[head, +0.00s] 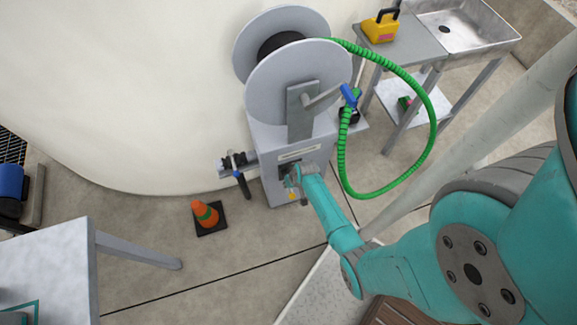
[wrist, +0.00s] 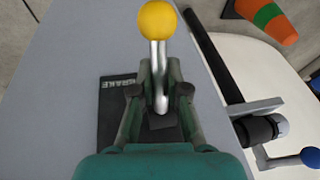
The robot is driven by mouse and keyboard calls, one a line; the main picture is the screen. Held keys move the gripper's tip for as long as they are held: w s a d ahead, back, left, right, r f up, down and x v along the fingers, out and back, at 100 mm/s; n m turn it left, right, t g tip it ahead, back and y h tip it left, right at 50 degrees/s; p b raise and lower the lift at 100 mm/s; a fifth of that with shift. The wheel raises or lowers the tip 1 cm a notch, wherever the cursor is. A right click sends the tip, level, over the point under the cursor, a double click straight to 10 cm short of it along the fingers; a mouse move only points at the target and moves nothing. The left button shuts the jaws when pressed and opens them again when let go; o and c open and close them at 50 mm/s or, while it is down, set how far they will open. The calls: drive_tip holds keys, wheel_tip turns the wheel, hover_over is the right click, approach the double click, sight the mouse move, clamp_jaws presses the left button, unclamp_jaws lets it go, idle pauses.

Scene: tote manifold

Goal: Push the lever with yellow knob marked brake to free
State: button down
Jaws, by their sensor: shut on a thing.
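The lever with the yellow knob (wrist: 157,21) shows in the wrist view as a bright metal rod (wrist: 158,58) rising from a dark plate (wrist: 112,120). My gripper (wrist: 158,75) is shut on the rod, below the knob, with one finger on each side. In the head view my gripper (head: 291,179) is at the front of the grey reel stand (head: 258,137), and the yellow knob (head: 292,196) shows just below it. The lever's base is partly hidden by the fingers.
A reel (head: 290,88) with a blue-handled crank (head: 349,95) and a green hose (head: 433,125) is above. A cone (head: 205,213) stands on the floor. A sink table (head: 415,45) is at the back right.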

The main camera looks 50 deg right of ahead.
drive_tip(key=shift+s+a+r+g+y, duration=0.1)
drive_tip(key=shift+r+g+y, duration=0.2)
drive_tip(key=shift+g+y, duration=0.35)
drive_tip(key=c, duration=1.2)
unclamp_jaws()
drive_tip(key=shift+o, duration=0.2)
drive_tip(key=v, duration=1.2)
drive_tip(key=shift+a, duration=0.2)
drive_tip(key=shift+r, duration=0.1)
